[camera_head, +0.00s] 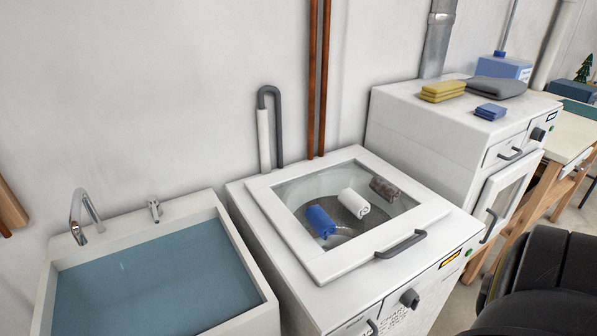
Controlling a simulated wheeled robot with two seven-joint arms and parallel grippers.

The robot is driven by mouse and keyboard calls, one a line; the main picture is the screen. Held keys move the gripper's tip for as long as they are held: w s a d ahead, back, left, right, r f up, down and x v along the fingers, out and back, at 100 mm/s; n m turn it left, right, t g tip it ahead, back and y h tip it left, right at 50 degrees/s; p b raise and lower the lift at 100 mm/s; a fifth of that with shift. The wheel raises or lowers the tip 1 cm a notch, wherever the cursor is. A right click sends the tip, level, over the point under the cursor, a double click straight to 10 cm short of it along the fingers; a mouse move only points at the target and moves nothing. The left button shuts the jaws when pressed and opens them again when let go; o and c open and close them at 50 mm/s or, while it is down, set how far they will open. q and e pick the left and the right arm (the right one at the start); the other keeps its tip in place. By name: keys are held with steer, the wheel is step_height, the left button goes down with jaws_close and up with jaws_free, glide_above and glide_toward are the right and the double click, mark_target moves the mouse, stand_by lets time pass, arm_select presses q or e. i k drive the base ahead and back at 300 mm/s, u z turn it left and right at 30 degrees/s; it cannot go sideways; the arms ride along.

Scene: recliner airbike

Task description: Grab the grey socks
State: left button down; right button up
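A rolled dark grey bundle that looks like the grey socks (384,188) lies on the glass lid (289,193) of a white top-loading washer, near the lid's right edge. A white roll (353,204) lies beside it, to its left and nearer. A blue roll (321,221) lies further left and nearer the front. The three rolls form a slanting row with gaps between them. Neither of my grippers is in view.
A sink basin (261,283) with blue-tinted water is left of the washer (451,229). A taller white appliance (421,133) stands right, with yellow, blue and grey folded cloths on top. The lid's grey handle (400,245) sticks up in front. A dark rounded shape fills the lower right corner.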

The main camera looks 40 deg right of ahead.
mark_target(386, 188)
steer(key=u, duration=0.7)
steer(key=k, duration=0.85)
steer(key=z, duration=1.05)
